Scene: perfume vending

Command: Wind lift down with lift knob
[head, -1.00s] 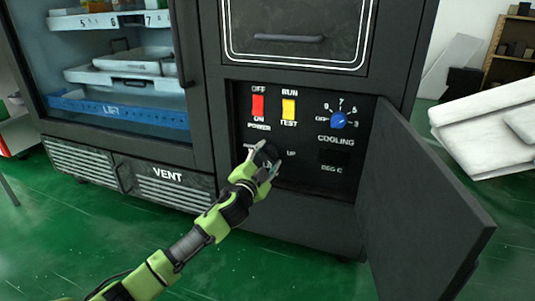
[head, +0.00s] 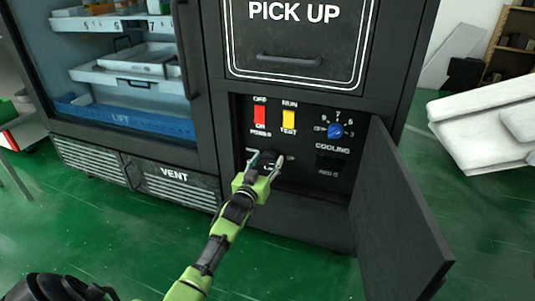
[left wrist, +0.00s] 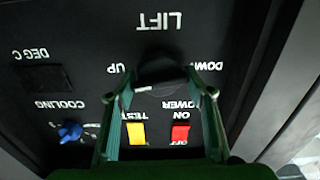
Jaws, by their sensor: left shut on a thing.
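The black lift knob (head: 268,157) is on the control panel, low and left of its middle. It also shows in the left wrist view (left wrist: 162,70), below upside-down LIFT lettering and between the UP and DOWN marks. My left gripper (head: 267,160) is shut on the knob, with one finger on either side of it. In the left wrist view, the gripper (left wrist: 166,95) fingers frame the knob. The blue lift (head: 120,119), marked LIFT, sits low behind the glass at the left. My right gripper is not in view.
Red power switch (head: 259,113), yellow run/test switch (head: 288,119) and blue cooling knob (head: 335,131) are above or right of the gripper. An open panel door (head: 400,215) stands out at the right. The pick-up hatch (head: 290,40) is above. Green floor lies in front.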

